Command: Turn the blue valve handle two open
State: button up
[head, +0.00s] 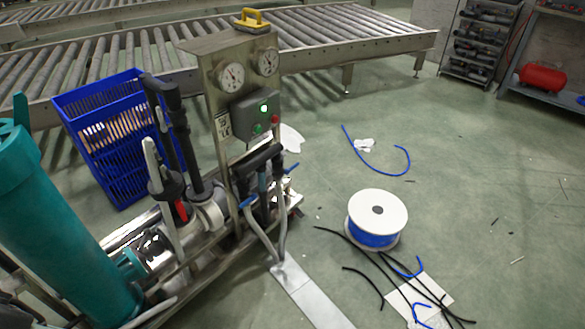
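A machine on a metal frame carries a steel panel (213,105) with gauges. Low on its right side, beside black pipework (262,160), a small blue piece (248,202) shows. A second small blue piece (291,168) shows a little higher and to the right. Both look like valve handles, but they are small and partly covered by pipes. I cannot tell which one is handle two or how far either is turned. My gripper is not in view.
A blue crate (110,130) stands behind the machine, and a roller conveyor (330,30) runs along the back. A white-flanged spool (376,212) of blue hose and loose black tubes (365,285) lie on the floor at right. The floor between spool and shelves (480,45) is mostly clear.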

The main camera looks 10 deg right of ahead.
aim_at(286, 171)
jog(key=i+l+z, duration=0.25)
jog(key=i+l, duration=0.15)
jog(key=l, duration=0.15)
jog(key=i+l+z, duration=0.3)
jog(key=i+l, duration=0.15)
